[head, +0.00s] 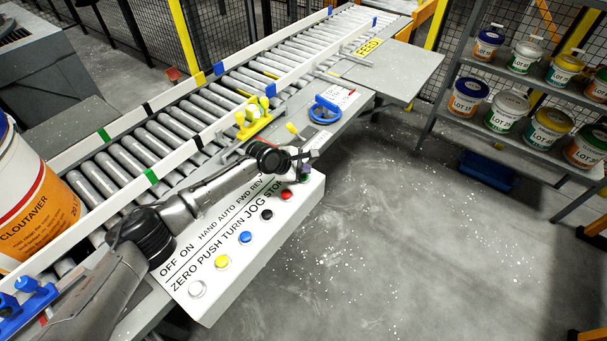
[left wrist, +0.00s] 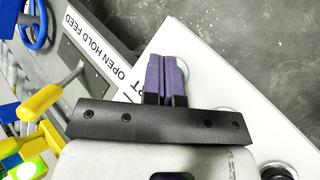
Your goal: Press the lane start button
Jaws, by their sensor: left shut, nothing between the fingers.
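The button panel (head: 243,262) is a white box beside the roller conveyor, with a row of coloured buttons and printed labels. My left gripper (head: 306,171) is over its far end, past the red button (head: 287,195). A green bit (head: 304,179) shows just under it, probably the start button; its label is hidden by my arm. In the left wrist view the purple fingers (left wrist: 167,75) are shut and empty. They cover most of a round pale button ring (left wrist: 184,72) beside a partly hidden label. I cannot tell whether they touch it. My right gripper is out of view.
Black (head: 266,214), blue (head: 245,237), yellow (head: 221,262) and white (head: 197,289) buttons line the panel. A blue handwheel (head: 323,110) and yellow-handled clamp (head: 253,117) stand beyond. A large pail (head: 35,205) is at left; shelved pails are at right.

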